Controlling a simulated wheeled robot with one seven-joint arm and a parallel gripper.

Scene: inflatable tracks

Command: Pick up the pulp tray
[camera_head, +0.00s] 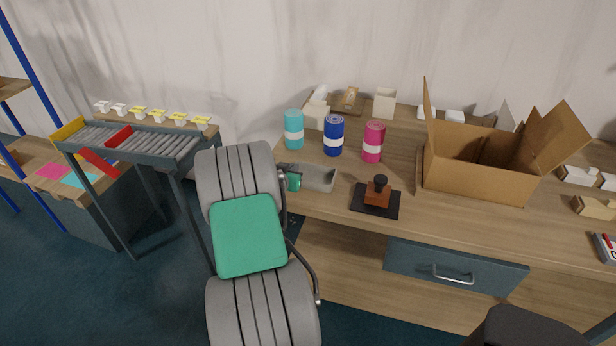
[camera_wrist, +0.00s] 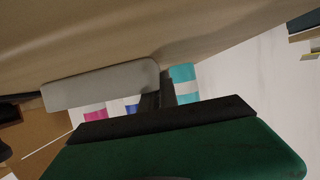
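The pulp tray (camera_head: 318,178) is a shallow grey tray at the left front of the wooden table. In the wrist view it shows as a pale grey slab (camera_wrist: 95,86) against the wooden surface. My gripper (camera_head: 292,182) is at the tray's left end, mostly hidden behind my grey and green arm. In the wrist view a dark finger (camera_wrist: 152,98) overlaps the slab's end. I cannot tell whether the fingers are closed on the tray's wall or only beside it, nor whether the tray is clear of the table.
Teal (camera_head: 294,130), blue (camera_head: 334,136) and pink (camera_head: 373,142) rolls stand behind the tray. A stamp on a dark pad (camera_head: 366,207) lies to its right. An open cardboard box (camera_head: 475,175) stands farther right. A roller conveyor (camera_head: 140,140) is at left.

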